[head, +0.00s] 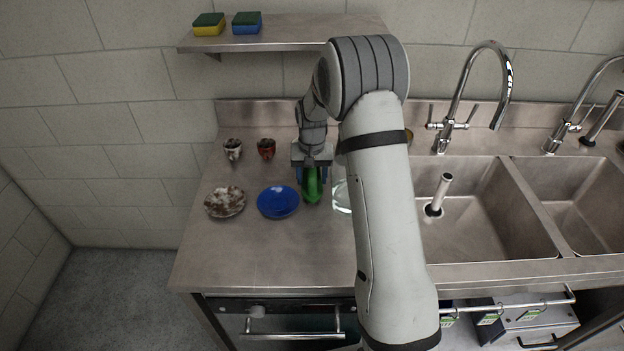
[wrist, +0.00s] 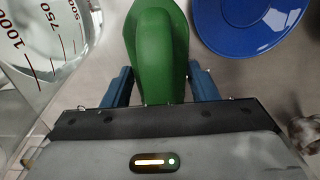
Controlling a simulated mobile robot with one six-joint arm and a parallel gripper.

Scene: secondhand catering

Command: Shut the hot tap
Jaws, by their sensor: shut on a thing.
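A chrome mixer tap (head: 452,120) with a tall curved spout stands behind the left sink bowl, a small lever on each side of its base. I cannot tell which lever is the hot one, and no running water shows. My gripper (head: 312,176) is well left of the tap, low over the worktop. It is shut on a green object (head: 311,188), gripped between its blue fingers; in the wrist view the green object (wrist: 158,50) is smooth and curved. Its full shape is hidden, and I cannot tell whether it touches the worktop.
A blue plate (head: 278,202), a dirty plate (head: 225,202) and two cups (head: 233,149) (head: 266,149) stand left of my gripper. A clear measuring jug (wrist: 40,40) is close beside it, partly behind my arm. A standpipe (head: 440,192) rises in the left sink (head: 490,220). Sponges (head: 247,23) lie on the shelf.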

